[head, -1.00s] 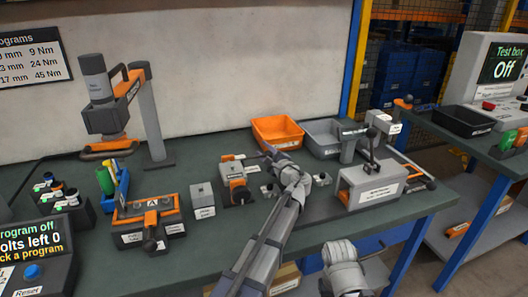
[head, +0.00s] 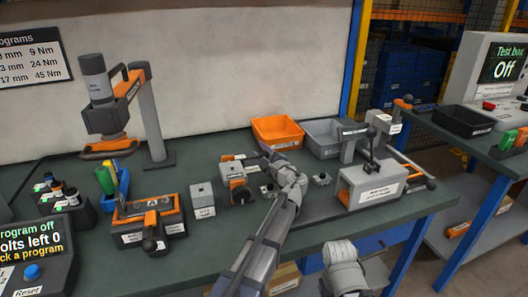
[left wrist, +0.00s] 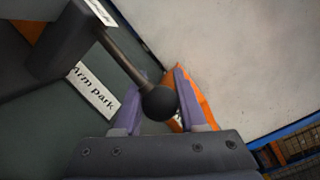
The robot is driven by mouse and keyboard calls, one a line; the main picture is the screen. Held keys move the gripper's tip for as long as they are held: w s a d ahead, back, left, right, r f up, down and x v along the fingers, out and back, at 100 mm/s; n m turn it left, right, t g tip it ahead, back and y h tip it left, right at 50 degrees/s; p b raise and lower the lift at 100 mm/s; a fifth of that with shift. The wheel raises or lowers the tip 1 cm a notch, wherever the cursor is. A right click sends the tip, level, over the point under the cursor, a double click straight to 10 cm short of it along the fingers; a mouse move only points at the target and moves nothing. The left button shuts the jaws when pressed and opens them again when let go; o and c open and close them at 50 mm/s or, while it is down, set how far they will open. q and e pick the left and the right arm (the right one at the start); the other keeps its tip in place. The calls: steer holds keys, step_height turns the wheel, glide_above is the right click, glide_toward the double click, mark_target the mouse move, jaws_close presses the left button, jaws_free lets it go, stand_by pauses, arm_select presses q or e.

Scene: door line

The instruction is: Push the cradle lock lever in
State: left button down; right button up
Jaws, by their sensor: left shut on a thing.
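My left gripper (head: 265,150) is beside a grey and orange block (head: 234,176) in the middle of the bench. In the left wrist view the gripper (left wrist: 155,105) has its two purple fingers on either side of a black ball knob (left wrist: 159,103). It is shut on this knob, which ends a dark lever rod (left wrist: 125,60) coming from a dark block. A label reading "Arm park" (left wrist: 93,90) lies beside the rod. No label naming the cradle lock is readable. In the head view the gripper hides the held knob.
An orange bin (head: 276,131) and a grey bin (head: 321,139) stand behind the gripper. A grey fixture with black-knobbed levers (head: 370,187) stands to the right. An orange and grey holder marked A (head: 148,214) and a small grey block (head: 202,199) stand to the left.

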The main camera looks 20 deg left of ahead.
arm_select(q)
steer(key=shift+s+a, duration=0.55)
steer(key=shift+a, duration=0.2)
steer(key=shift+c, duration=2.2)
jaws_free()
